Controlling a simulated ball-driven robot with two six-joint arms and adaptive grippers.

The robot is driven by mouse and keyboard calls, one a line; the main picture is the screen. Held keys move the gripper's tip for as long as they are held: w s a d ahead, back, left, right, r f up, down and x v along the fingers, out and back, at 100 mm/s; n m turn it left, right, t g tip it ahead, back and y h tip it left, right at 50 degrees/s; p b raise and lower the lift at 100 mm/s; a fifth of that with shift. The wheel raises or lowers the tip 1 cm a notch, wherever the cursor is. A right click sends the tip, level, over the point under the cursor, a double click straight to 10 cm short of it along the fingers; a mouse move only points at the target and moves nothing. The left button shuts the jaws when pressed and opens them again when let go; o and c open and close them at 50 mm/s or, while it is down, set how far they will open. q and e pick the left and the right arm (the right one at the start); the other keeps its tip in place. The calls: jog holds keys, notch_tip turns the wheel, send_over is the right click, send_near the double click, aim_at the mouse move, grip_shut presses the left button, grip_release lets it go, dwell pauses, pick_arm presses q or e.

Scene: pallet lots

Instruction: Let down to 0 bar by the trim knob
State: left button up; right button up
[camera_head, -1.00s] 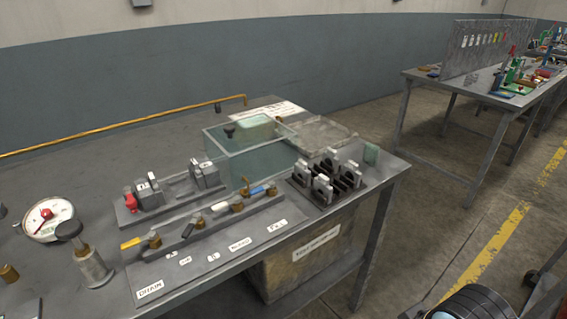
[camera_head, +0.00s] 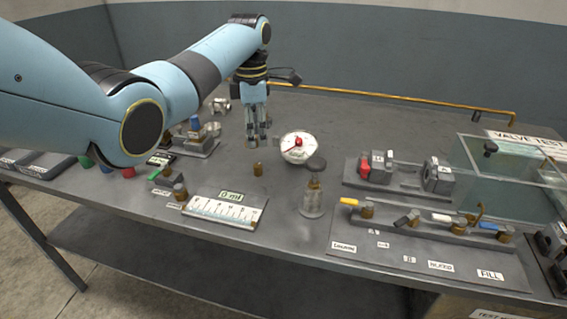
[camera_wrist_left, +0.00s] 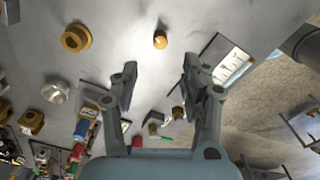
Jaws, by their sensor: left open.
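A round white pressure gauge (camera_head: 299,147) with red on its dial stands on the bench in the head view; its reading is too small to tell. Which is the trim knob I cannot tell. My left gripper (camera_head: 259,142) is open and empty, pointing down behind the brass knob, apart from it. My right gripper is out of view.
A scale plate (camera_head: 225,208) marked 0 ml lies at the front. Right of the cylinder is a valve panel (camera_head: 350,257) with coloured levers, then a glass tank (camera_head: 505,165). Small fittings crowd the left. The bench behind the gauge is mostly clear.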

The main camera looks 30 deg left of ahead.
aim_at(258, 165)
pick_arm(q)
notch_tip(258, 165, down, 9)
jog(key=shift+b, duration=0.75)
grip_shut()
